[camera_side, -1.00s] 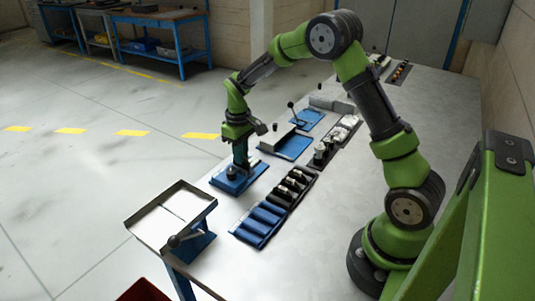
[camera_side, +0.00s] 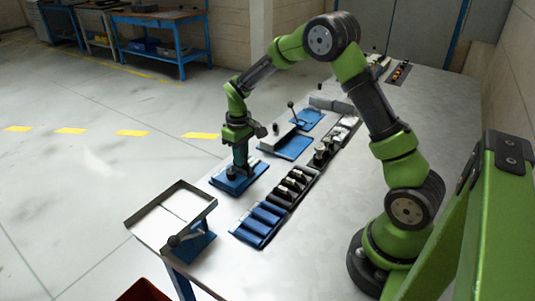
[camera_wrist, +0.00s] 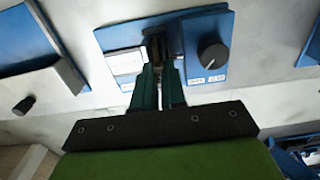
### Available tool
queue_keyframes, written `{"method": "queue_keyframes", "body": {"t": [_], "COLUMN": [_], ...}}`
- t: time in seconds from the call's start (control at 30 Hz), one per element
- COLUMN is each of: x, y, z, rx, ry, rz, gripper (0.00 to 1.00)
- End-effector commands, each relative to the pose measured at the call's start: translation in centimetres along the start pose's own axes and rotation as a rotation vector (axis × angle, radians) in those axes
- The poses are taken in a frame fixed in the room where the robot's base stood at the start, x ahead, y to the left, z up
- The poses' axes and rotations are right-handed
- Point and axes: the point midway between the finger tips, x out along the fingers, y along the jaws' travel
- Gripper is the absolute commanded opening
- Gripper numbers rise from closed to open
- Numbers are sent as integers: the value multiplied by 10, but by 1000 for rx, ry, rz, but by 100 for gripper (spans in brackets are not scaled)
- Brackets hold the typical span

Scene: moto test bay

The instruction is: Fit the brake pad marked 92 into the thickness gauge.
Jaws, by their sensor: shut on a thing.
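The thickness gauge is taken to be the blue plate (camera_wrist: 222,22) with a round black knob and white labels in the wrist view; its plate also shows in the side view (camera_side: 226,186). My gripper (camera_wrist: 160,68) is over this plate, left of the knob. Its fingers are shut on a dark piece (camera_wrist: 157,42), which looks like a brake pad. The number on it cannot be read. Whether the piece sits in the gauge or just above it cannot be told, since the fingers hide the contact.
A rack (camera_side: 257,225) with blue slots and several dark pieces stands right of the gauge in the side view. A white-bottomed tray (camera_side: 160,225) is at the front left. More blue fixtures (camera_side: 290,147) stand behind. Bare table lies right of the rack.

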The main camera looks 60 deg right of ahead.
Motion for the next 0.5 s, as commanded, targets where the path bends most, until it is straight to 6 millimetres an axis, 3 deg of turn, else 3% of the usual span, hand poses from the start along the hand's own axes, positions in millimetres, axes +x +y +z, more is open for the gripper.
{"method": "queue_keyframes", "body": {"t": [0.43, 0.47, 0.5], "x": [0, 0, 0], "y": [0, 0, 0], "z": [0, 0, 0], "rx": [0, 0, 0], "ry": [0, 0, 0], "rz": [0, 0, 0], "gripper": [0, 12, 19]}}
